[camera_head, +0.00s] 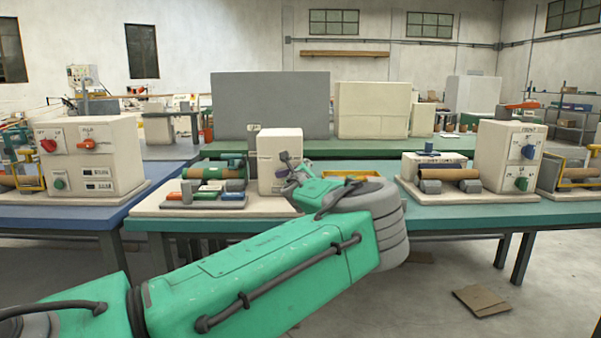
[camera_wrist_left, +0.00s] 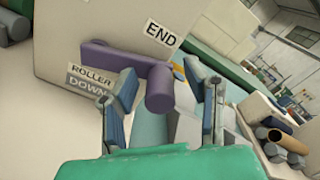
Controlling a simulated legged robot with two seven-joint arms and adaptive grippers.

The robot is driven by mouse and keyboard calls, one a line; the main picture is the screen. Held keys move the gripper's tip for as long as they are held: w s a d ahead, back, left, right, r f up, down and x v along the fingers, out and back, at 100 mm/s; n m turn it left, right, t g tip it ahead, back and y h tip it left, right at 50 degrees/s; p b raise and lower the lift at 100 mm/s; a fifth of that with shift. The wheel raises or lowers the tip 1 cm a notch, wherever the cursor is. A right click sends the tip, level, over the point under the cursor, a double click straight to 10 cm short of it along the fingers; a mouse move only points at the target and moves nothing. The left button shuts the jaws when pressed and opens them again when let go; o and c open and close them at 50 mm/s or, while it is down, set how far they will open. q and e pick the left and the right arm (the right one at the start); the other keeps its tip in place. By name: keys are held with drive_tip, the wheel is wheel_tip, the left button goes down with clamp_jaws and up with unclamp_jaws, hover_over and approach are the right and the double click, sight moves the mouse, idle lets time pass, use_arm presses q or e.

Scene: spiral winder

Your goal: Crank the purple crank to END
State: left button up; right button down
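The purple crank (camera_wrist_left: 160,92) is on the side of a cream box (camera_head: 280,150). In the left wrist view its arm runs right from the pivot to a thick round handle. The END label (camera_wrist_left: 160,33) is above the arm, and a ROLLER DOWN label (camera_wrist_left: 90,80) is below it. In the head view a bit of the crank (camera_head: 286,158) shows beside my gripper. My left gripper (camera_wrist_left: 160,80) is open, with one finger on each side of the handle. I see gaps between the fingers and the handle. My right gripper is not in view.
The box stands on a cream base (camera_head: 270,205) on a teal table (camera_head: 450,217). A roller with a green clamp (camera_head: 214,172) and coloured buttons are left of the box. Another machine (camera_head: 505,155) stands to the right, and a control box (camera_head: 95,155) is on the left table.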

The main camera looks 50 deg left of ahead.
use_arm(q)
drive_tip(key=shift+d, duration=0.1)
drive_tip(key=shift+s+d, duration=0.15)
drive_tip(key=shift+s, duration=0.1)
drive_tip(key=v, duration=1.1)
drive_tip(key=shift+d+f, duration=0.15)
